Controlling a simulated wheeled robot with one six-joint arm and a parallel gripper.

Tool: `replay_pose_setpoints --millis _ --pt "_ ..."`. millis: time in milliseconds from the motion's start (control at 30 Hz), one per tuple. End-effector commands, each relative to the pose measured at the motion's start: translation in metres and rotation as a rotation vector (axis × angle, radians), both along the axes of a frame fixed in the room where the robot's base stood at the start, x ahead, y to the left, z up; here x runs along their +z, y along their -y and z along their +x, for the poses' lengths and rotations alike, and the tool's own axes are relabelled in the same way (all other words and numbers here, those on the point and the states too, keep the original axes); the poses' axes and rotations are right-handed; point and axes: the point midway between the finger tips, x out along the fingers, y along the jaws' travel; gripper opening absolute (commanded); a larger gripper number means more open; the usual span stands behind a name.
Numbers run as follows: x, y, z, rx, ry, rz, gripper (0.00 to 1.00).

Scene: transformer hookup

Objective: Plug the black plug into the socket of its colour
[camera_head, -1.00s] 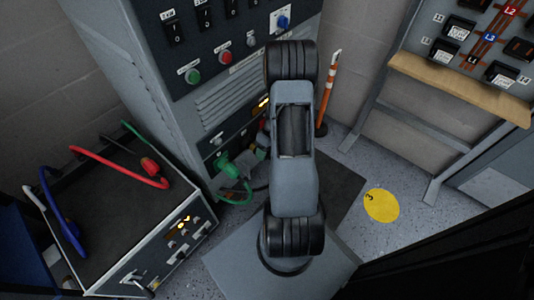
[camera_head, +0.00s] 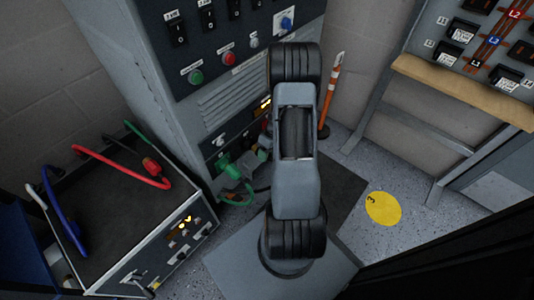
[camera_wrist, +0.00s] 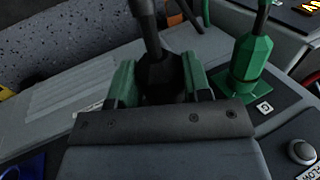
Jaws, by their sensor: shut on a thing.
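The black plug (camera_wrist: 160,72) is between the green-padded fingers of my gripper (camera_wrist: 158,84) in the wrist view, with its dark cable rising toward the top edge. My gripper is shut on it. The plug's front end and whatever lies straight below it are hidden by the gripper body. A green plug (camera_wrist: 250,62) stands in a green socket beside a G label, to the right of my gripper. The green plug also shows low on the grey cabinet in the head view (camera_head: 230,168). I cannot make out a black socket in either view.
The grey cabinet (camera_head: 120,62) carries switches and buttons. A box with red, blue, green and white cables (camera_head: 105,225) stands at left. An orange-white post (camera_head: 328,105) stands behind my arm. Floor around the yellow disc (camera_head: 383,208) is clear.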

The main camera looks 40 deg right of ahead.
Motion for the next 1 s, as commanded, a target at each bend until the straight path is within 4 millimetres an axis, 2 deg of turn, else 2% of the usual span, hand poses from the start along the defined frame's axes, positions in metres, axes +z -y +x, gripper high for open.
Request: replay_pose_setpoints --millis 1000 --pt "0.000 -0.004 0.021 0.001 0.000 0.000 0.24"
